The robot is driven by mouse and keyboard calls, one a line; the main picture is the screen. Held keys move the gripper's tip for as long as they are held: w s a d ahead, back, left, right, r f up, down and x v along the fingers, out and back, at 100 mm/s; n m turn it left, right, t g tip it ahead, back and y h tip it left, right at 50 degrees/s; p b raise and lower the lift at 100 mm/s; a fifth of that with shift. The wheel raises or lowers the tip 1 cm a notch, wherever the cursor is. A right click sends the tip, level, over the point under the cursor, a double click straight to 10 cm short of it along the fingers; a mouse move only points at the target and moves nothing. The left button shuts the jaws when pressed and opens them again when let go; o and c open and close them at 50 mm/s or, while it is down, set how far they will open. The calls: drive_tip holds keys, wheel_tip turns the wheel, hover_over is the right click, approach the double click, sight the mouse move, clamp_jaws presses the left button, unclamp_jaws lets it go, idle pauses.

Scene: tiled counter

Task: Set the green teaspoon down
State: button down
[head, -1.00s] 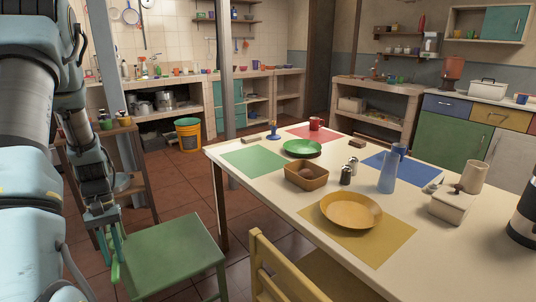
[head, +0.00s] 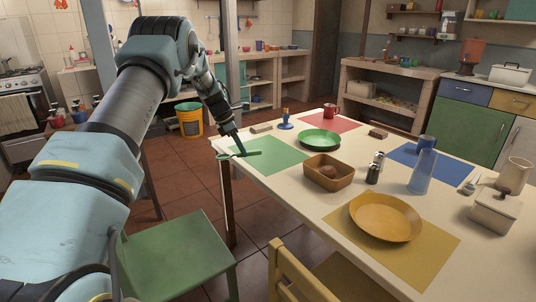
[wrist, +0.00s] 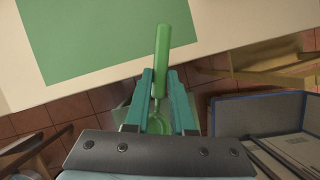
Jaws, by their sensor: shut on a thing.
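The green teaspoon (head: 252,153) is in my gripper (head: 240,151) at the table's near-left edge. In the wrist view its handle (wrist: 162,45) points away from my gripper (wrist: 159,80), over the table edge and the border of the green placemat (wrist: 120,30). Its bowl (wrist: 155,124) lies back between the fingers, partly hidden by them. The fingers are shut on the spoon. In the head view the spoon lies across the left corner of the green placemat (head: 268,158). I cannot tell whether it touches the table.
A green plate (head: 320,139), a blue stamp-like object (head: 286,122) and a brown basket (head: 322,173) stand near the green mat. A green chair (head: 180,250) stands below the table's left edge. The green mat looks bare.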

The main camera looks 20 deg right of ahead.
drive_tip(key=s+d+r+n+t, duration=0.1)
drive_tip(key=d+r+n, duration=0.1)
drive_tip(key=d, duration=0.5)
drive_tip(key=s+d+r+n+t, duration=0.1)
drive_tip(key=s+d+r+n, duration=0.1)
drive_tip(key=d, duration=0.5)
drive_tip(key=p, duration=0.1)
hover_over(282, 165)
drive_tip(key=a, duration=0.1)
wheel_tip(282, 165, down, 5)
drive_tip(key=shift+f, duration=0.15)
drive_tip(key=shift+f+p, duration=0.6)
drive_tip(key=shift+f, duration=1.7)
drive_tip(key=shift+f, duration=0.1)
drive_tip(key=c, duration=0.8)
unclamp_jaws()
drive_tip(key=shift+a, duration=0.1)
drive_tip(key=shift+o, duration=0.2)
drive_tip(key=w+b+v, duration=0.1)
drive_tip(key=b+v, duration=0.1)
drive_tip(key=v, duration=1)
drive_tip(key=shift+s+r, duration=0.2)
drive_tip(key=shift+s, duration=0.15)
